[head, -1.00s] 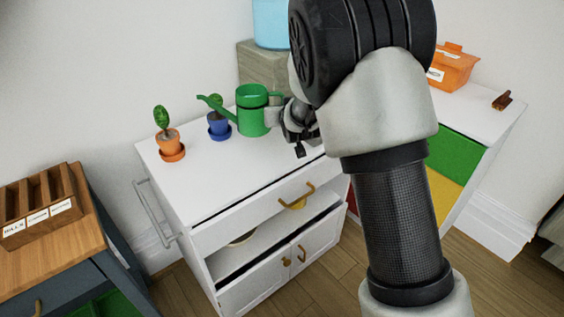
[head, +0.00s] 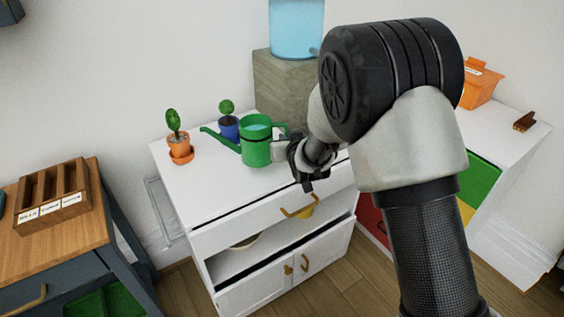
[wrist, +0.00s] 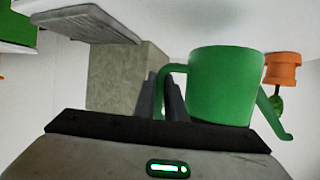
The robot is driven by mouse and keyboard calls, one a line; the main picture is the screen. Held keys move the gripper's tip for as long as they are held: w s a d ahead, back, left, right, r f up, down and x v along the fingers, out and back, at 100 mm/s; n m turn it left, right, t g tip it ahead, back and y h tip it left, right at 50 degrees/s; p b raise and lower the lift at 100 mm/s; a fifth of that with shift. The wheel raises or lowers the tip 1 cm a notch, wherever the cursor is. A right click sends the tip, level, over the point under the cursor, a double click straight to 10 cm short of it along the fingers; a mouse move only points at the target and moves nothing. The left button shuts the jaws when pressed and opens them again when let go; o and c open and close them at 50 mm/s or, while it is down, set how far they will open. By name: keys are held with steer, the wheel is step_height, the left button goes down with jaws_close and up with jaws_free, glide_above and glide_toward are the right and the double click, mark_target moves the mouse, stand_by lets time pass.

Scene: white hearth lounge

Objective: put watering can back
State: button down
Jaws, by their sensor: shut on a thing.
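The green watering can (head: 255,152) is over the white cabinet top (head: 205,188), upright, with its spout pointing left. Pale blue shows inside its open top. My gripper (head: 287,147) is at its right side, shut on the handle. In the wrist view, which is upside down, the fingers (wrist: 170,97) close around the handle of the can (wrist: 225,85). I cannot tell whether the can's base touches the cabinet top. A blue pot (head: 229,130) with a plant is just behind the spout. An orange pot (head: 178,142) with a plant stands left of the spout tip.
A grey block (head: 285,85) bearing a blue water tank (head: 296,28) stands behind the can. A wooden table (head: 70,235) with a labelled sorter (head: 52,198) is at left. An orange box (head: 480,85) is on the right unit. The cabinet top's front left is clear.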

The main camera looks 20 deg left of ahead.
steer(key=shift+w+f+b, duration=0.1)
steer(key=shift+f+b, duration=0.4)
steer(key=shift+f, duration=2.45)
steer(key=shift+f, duration=0.25)
steer(key=c, duration=1.8)
jaws_free()
